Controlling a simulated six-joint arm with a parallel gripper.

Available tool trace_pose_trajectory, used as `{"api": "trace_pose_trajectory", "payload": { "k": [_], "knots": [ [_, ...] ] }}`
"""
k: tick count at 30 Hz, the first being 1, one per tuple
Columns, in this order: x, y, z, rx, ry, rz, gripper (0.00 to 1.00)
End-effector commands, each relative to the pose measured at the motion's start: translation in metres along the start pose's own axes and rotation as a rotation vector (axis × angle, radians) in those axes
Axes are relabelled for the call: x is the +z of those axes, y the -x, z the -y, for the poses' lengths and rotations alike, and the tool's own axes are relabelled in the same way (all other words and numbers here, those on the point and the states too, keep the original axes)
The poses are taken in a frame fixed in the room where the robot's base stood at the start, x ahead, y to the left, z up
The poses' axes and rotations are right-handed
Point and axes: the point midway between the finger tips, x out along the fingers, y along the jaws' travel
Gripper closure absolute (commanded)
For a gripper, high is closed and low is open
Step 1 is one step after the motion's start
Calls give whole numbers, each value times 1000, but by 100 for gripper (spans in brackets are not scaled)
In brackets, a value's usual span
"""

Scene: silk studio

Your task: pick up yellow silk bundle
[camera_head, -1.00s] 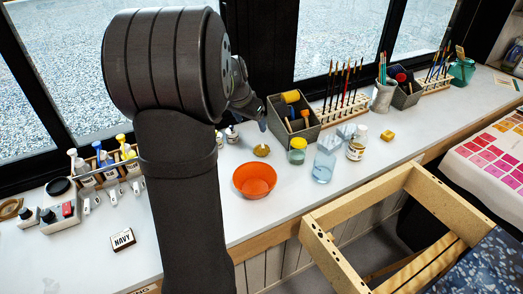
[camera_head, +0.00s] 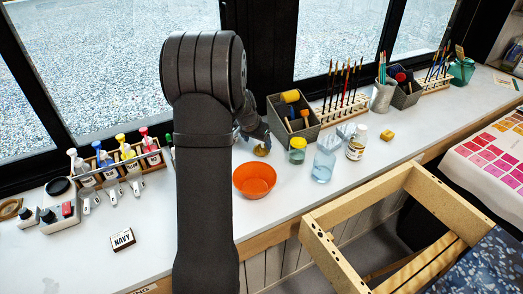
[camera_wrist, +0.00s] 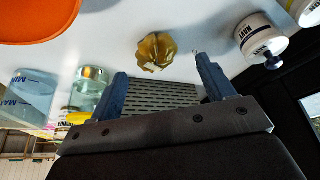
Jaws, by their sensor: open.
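The yellow silk bundle (camera_head: 261,151) is a small, crumpled, gold-coloured piece on the white worktop, behind the orange bowl. In the wrist view the bundle (camera_wrist: 156,51) lies just beyond the fingertips, roughly between their lines. My gripper (camera_wrist: 162,75) is open and empty, with two blue fingers spread apart. In the head view my gripper (camera_head: 264,143) is at the bundle's back edge and partly covers it. I cannot tell how high the fingertips are above the worktop.
The orange bowl (camera_head: 254,180) stands in front of the bundle.

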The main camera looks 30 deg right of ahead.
Motion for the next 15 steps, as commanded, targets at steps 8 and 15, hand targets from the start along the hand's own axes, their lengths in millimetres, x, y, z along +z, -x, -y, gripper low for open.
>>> {"api": "trace_pose_trajectory", "payload": {
  "k": [8, 15],
  "knots": [
    [1, -40, -6, 1, 0, 3, 25],
    [0, -46, -6, -1, 0, 0, 25]
  ]
}}
